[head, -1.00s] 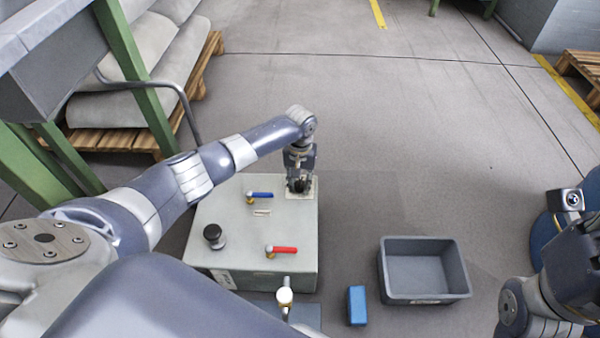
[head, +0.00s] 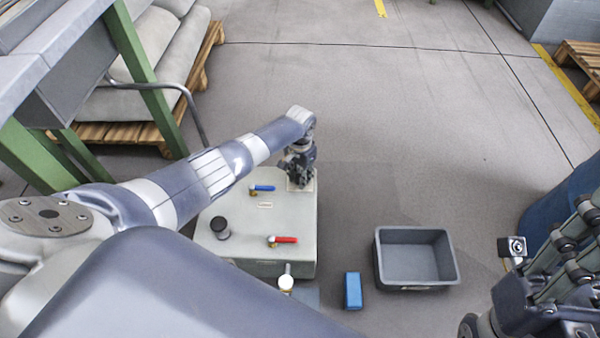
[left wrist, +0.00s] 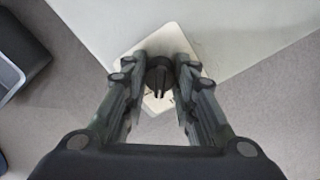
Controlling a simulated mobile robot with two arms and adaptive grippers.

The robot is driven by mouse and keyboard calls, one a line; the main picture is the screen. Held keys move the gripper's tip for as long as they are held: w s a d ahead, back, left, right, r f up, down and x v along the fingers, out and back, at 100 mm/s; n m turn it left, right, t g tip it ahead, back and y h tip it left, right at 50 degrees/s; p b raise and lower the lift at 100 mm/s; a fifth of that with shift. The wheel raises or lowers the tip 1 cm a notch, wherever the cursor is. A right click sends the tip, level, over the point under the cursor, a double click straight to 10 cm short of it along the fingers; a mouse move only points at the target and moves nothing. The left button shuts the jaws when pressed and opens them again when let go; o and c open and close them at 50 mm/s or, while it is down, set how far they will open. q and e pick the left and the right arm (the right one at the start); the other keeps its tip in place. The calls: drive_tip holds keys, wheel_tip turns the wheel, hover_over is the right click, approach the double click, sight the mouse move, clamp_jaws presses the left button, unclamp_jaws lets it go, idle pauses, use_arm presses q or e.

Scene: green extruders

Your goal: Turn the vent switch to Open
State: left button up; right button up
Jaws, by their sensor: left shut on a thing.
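The vent switch is a dark round knob (left wrist: 158,76) on a pale plate (left wrist: 150,42) at the corner of the light grey box (head: 238,249). My left gripper (head: 299,178) points down over this corner. In the left wrist view its fingers (left wrist: 157,68) are shut on the knob, one on each side. The knob's raised ridge points roughly toward the bottom of that view. The plate's markings are mostly hidden by the fingers, so the setting cannot be read. My right gripper (head: 568,245) is at the lower right, away from the box; its fingertips are unclear.
The box also carries a blue-handled valve (head: 263,188), a red-handled valve (head: 284,239) and a black knob (head: 220,228). A white-topped lever (head: 286,282) stands in front. A blue block (head: 353,291) and a grey bin (head: 417,286) are to the right. Floor beyond is clear.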

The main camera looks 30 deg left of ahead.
sight(300, 175)
use_arm(q)
drive_tip(key=shift+m+p, duration=0.3)
drive_tip(key=shift+m, duration=1.9)
drive_tip(key=o, duration=1.1)
wheel_tip(300, 175, up, 12)
